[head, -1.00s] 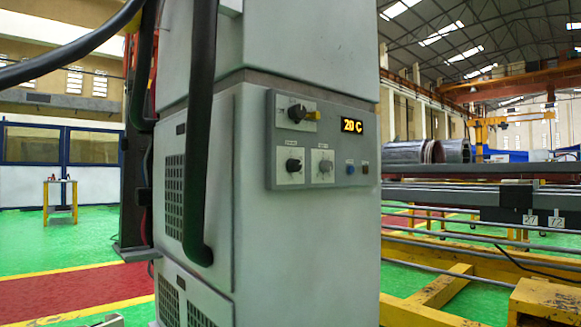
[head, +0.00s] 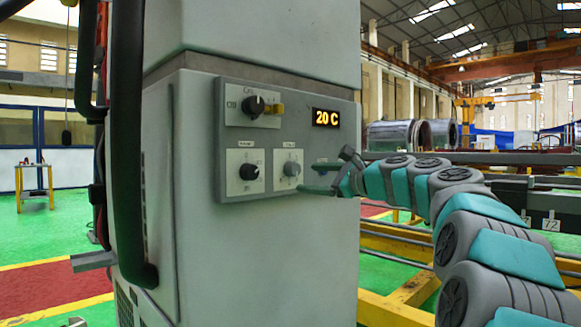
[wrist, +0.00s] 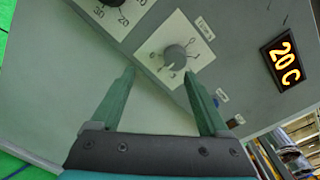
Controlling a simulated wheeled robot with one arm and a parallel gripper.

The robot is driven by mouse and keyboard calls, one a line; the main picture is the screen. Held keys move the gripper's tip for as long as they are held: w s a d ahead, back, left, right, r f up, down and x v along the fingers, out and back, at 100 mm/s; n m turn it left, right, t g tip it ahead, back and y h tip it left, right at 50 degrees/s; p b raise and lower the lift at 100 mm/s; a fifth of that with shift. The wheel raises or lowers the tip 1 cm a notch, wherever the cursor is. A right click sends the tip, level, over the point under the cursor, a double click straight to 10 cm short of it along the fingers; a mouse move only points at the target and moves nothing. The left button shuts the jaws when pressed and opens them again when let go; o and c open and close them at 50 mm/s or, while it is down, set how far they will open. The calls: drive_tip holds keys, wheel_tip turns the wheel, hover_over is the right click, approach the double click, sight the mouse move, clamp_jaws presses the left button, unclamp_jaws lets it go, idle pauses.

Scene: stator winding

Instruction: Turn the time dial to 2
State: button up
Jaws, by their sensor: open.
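The grey knob (head: 291,169) sits on a white plate low on the control panel and looks like the time dial, though its label is too small to read. In the wrist view the grey knob (wrist: 175,56) has small figures around it; its exact setting is unclear. My gripper (head: 318,178) is open and empty, in front of the panel just right of the knob in the head view. In the wrist view the open fingers of my gripper (wrist: 159,76) point toward the knob, which shows beyond and between their tips. I see no contact.
A black knob (head: 249,172) is left of the grey one, and a black and yellow switch (head: 254,105) is above. The display (head: 326,118) reads 20 C. Yellow framework (head: 400,300) stands at the right.

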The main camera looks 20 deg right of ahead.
sight(297, 169)
drive_tip(key=shift+m+t, duration=0.3)
drive_tip(key=w, duration=0.2)
drive_tip(key=w+r, duration=0.1)
drive_tip(key=w, duration=0.2)
drive_tip(key=w+a, duration=0.1)
drive_tip(key=w, duration=0.1)
drive_tip(key=shift+w+r, duration=0.2)
drive_tip(key=shift+w, duration=0.1)
clamp_jaws()
